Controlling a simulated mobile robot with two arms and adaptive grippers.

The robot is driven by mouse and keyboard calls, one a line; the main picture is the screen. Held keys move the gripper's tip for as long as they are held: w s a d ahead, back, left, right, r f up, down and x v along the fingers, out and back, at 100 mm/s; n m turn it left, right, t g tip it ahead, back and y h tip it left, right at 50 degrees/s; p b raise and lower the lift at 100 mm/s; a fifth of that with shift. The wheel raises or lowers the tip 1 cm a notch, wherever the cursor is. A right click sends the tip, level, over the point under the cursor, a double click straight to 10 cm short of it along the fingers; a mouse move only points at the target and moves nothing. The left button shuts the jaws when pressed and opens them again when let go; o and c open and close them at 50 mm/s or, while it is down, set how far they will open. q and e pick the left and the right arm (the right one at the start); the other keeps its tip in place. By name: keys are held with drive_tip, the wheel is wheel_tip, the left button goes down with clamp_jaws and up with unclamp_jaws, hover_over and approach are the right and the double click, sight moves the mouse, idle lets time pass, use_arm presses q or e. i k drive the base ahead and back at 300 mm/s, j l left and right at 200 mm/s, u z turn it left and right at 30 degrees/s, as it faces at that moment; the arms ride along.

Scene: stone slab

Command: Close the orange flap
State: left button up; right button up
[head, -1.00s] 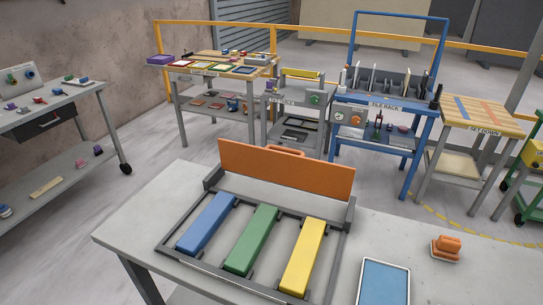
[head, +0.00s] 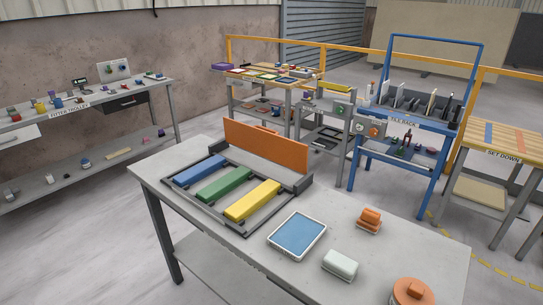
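The orange flap (head: 264,145) stands upright along the back edge of a grey frame (head: 185,207) on the grey stone-topped table. Its hinge side is at the bottom, between grey end blocks, and part of a handle shows at its top edge. In front of it, inside the frame, lie a blue bar (head: 199,170), a green bar (head: 223,185) and a yellow bar (head: 252,201), side by side. Neither of my grippers is in view.
On the same table (head: 227,250) are a blue-topped tray (head: 297,235), an orange block on a base (head: 369,220), a white block (head: 340,265) and a round orange-topped item (head: 413,292). Behind stand a blue tile rack (head: 412,112), a wooden set-down table (head: 492,139) and a tester trolley (head: 75,112).

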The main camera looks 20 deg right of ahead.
sight(266, 144)
drive_tip(key=k+l+u, duration=0.1)
drive_tip(key=l, duration=0.25)
drive_tip(key=k+l+u, duration=0.15)
drive_tip(key=l, duration=0.25)
drive_tip(key=k+l+u, duration=0.1)
drive_tip(key=l, duration=0.25)
drive_tip(key=k+l+u, duration=0.1)
drive_tip(key=l+u, duration=0.3)
drive_tip(key=l, duration=1)
drive_tip(key=l+u, duration=0.25)
drive_tip(key=l, duration=1)
drive_tip(key=i+l+u, duration=0.1)
drive_tip(key=l+u, duration=0.2)
drive_tip(key=l, duration=0.9)
drive_tip(key=l+u, duration=0.35)
drive_tip(key=l, duration=0.8)
drive_tip(key=l+u, duration=0.1)
drive_tip(key=u, duration=0.2)
drive_tip(key=i+l+u, duration=0.1)
drive_tip(key=u, duration=0.25)
